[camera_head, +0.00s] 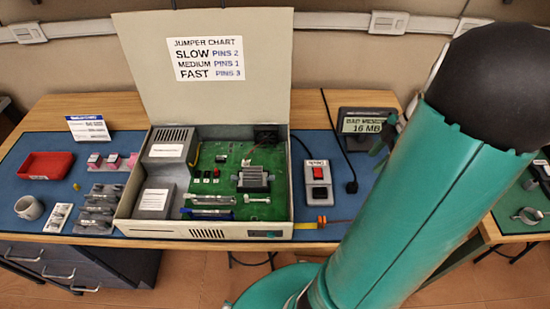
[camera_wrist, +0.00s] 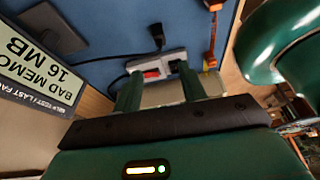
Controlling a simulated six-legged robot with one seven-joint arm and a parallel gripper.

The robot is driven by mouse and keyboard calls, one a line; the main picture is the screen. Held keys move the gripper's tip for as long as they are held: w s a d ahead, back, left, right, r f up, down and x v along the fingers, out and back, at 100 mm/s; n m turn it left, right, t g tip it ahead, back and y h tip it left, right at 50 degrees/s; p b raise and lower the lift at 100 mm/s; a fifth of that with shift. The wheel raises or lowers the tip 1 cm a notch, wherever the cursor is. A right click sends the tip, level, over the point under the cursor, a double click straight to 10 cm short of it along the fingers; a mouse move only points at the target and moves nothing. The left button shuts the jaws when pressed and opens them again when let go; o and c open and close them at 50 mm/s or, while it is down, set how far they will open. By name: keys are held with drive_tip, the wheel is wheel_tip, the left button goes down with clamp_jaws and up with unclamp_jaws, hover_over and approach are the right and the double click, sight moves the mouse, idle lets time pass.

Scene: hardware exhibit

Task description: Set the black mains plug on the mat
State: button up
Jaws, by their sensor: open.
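The black mains plug (camera_head: 352,187) is at the end of a black cord, over the blue mat (camera_head: 372,165), right of the switch box. It appears to lie on the mat. In the wrist view the plug (camera_wrist: 157,36) shows above the switch box, with the blue mat (camera_wrist: 110,35) around it. My gripper (camera_wrist: 160,88) is open, its two green fingers apart and empty. The plug lies beyond the fingertips, not between them. In the head view my arm hides most of the gripper.
A grey switch box (camera_head: 318,182) with a red rocker stands between the plug and the open computer case (camera_head: 215,232). A "BAD MEMORY 16 MB" sign (camera_head: 365,122) stands behind the plug.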

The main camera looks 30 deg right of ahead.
drive_tip(key=w+a+r+m+h, duration=0.25)
drive_tip(key=w+a+r, duration=0.2)
drive_tip(key=a, duration=0.45)
drive_tip(key=w+a+r+m+h, duration=0.1)
drive_tip(key=w+a+r+m, duration=0.3)
drive_tip(key=a, duration=0.6)
drive_tip(key=s+a+r+m+t, duration=0.1)
drive_tip(key=s+a+r+m, duration=0.1)
drive_tip(key=a, duration=0.5)
drive_tip(key=s+a+r+m+t, duration=0.2)
drive_tip(key=a+r+m, duration=0.1)
drive_tip(key=a, duration=0.5)
drive_tip(key=shift+s+a+r, duration=0.2)
drive_tip(key=shift+s+r, duration=0.1)
drive_tip(key=shift+r, duration=0.25)
